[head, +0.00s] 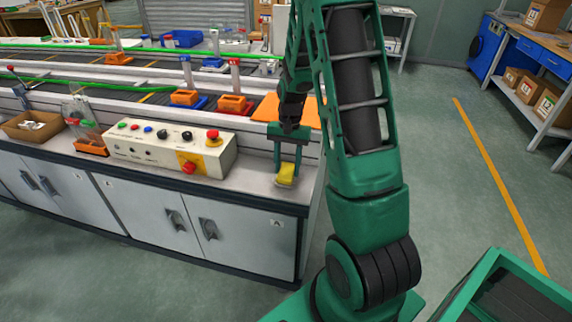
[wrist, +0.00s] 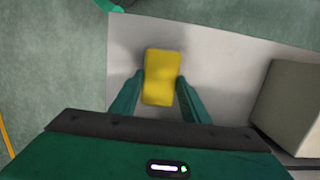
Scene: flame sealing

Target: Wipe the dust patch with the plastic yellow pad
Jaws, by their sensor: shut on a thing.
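The yellow pad (head: 285,174) is at the right end of the grey counter (head: 252,182), low at its surface. It also shows in the wrist view (wrist: 162,72), between the two green fingers. My gripper (head: 287,170) points down and is shut on the pad; its fingers show on both sides of it in the wrist view (wrist: 160,84). I cannot tell whether the pad touches the counter. A faint darker smudge (wrist: 190,62) lies around the pad in the wrist view. I cannot tell whether it is the dust patch or shadow.
A control box (head: 160,145) with buttons stands left of my gripper; its side shows at the right of the wrist view (wrist: 288,105). The counter's edge is close to the pad. Orange bins (head: 235,104) and conveyors lie behind. An orange plate (head: 270,111) is behind the gripper.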

